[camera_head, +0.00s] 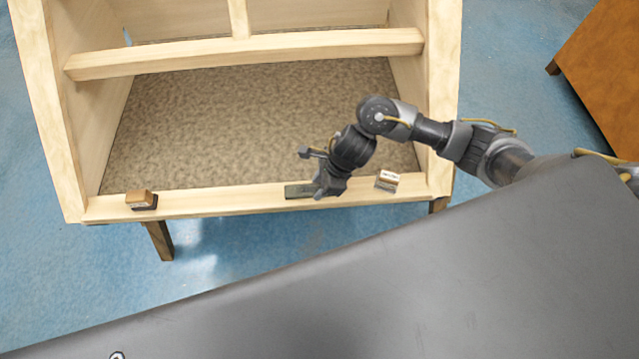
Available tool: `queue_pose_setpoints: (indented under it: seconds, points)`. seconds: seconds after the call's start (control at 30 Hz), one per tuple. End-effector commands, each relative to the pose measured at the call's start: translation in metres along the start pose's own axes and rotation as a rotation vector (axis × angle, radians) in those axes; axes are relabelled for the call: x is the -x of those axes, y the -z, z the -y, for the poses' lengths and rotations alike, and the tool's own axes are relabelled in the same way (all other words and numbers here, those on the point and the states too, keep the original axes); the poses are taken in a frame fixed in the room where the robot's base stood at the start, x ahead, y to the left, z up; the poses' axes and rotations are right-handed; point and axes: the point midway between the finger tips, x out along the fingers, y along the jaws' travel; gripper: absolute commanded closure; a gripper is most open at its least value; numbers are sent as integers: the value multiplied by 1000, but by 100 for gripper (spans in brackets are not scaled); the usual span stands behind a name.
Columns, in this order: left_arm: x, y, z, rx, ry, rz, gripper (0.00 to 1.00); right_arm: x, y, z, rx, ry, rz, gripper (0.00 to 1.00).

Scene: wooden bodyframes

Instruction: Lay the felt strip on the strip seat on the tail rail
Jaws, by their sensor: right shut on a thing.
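The tail rail (230,202) is the pale wooden bar along the near side of the wooden frame. A flat grey-green piece, which looks like the felt strip (297,190), is at the middle of this rail. My right gripper (318,188) is shut on it, and the gripper covers its right end. I cannot tell whether the strip touches the rail or is just above it. No separate strip seat shows; that part of the rail is hidden by the strip and gripper. My left gripper is not in view.
A small brown-topped block (141,199) sits on the rail's left part, and a pale-topped block (387,180) sits right of my gripper. A crossbar (240,53) spans the frame farther back. A brown cabinet (605,75) stands at upper right.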

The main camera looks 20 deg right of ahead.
Motion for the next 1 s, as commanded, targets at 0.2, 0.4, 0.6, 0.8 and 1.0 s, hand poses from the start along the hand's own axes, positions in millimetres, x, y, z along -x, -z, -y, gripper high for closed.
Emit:
queue_pose_setpoints:
  seconds: [0.2,0.4,0.6,0.8,1.0]
  points:
    - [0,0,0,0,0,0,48,0,0,0,0,0,0,41]
    - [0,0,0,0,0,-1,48,0,0,0,0,0,0,39]
    - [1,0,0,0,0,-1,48,9,-1,1,4,1,2,39]
    - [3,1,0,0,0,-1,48,46,-1,2,6,5,2,39]
    - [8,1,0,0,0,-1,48,84,0,2,4,5,0,39]
